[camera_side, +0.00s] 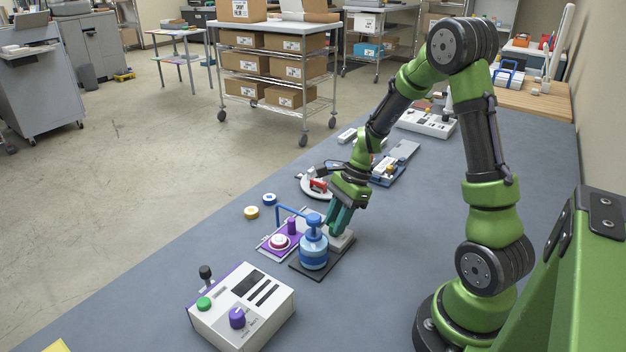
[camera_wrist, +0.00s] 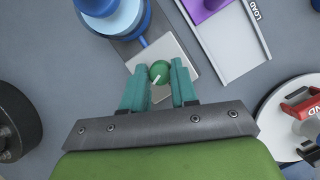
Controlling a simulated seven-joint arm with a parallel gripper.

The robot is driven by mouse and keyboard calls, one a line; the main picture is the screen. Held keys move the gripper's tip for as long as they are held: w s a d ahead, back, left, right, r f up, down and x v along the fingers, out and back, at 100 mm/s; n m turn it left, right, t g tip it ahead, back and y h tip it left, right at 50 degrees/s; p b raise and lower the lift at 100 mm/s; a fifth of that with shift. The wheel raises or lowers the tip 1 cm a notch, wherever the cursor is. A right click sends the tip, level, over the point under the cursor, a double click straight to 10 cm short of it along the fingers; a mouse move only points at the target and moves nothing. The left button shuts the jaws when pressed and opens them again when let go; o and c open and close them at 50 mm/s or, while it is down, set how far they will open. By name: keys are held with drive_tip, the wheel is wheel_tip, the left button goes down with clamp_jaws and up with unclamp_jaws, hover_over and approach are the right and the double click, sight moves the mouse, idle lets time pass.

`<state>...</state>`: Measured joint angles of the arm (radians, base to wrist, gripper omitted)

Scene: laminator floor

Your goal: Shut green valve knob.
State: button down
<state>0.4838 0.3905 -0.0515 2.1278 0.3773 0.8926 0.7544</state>
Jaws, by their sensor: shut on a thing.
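The green valve knob (camera_wrist: 159,72) is a small round knob with a white pointer line, on a light grey block (camera_wrist: 181,62). My gripper (camera_wrist: 159,84) has its two teal fingers on either side of the knob and is shut on it. In the side view my gripper (camera_side: 338,222) reaches down onto the grey block (camera_side: 341,241), and its fingers hide the knob there. A blue tank (camera_side: 314,250) stands beside the block on the same dark base plate (camera_side: 306,268). The tank also shows in the wrist view (camera_wrist: 118,18).
A blue pipe (camera_side: 290,208) rises over the purple load fixture (camera_side: 292,226) left of the tank. A white control box (camera_side: 242,306) with green and purple knobs stands in front. A round white device (camera_side: 317,187) lies behind my gripper. The bench is clear right of the block.

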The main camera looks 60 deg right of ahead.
drive_tip(key=n+g, duration=0.1)
drive_tip(key=n, duration=0.1)
drive_tip(key=n+g, duration=0.1)
drive_tip(key=n, duration=0.4)
drive_tip(key=shift+w+g, duration=0.25)
drive_tip(key=shift+g, duration=0.15)
drive_tip(key=n+g, duration=0.1)
drive_tip(key=n, duration=0.2)
drive_tip(key=n+g, duration=0.1)
drive_tip(key=n, duration=0.2)
drive_tip(key=shift+w+a+n+h, duration=0.1)
drive_tip(key=shift+n+h, duration=0.2)
drive_tip(key=shift+h, duration=0.1)
drive_tip(key=c, duration=0.9)
unclamp_jaws()
drive_tip(key=v, duration=1.7)
drive_tip(key=shift+w+a, duration=0.15)
drive_tip(key=shift+w, duration=0.05)
drive_tip(key=shift+f, duration=0.1)
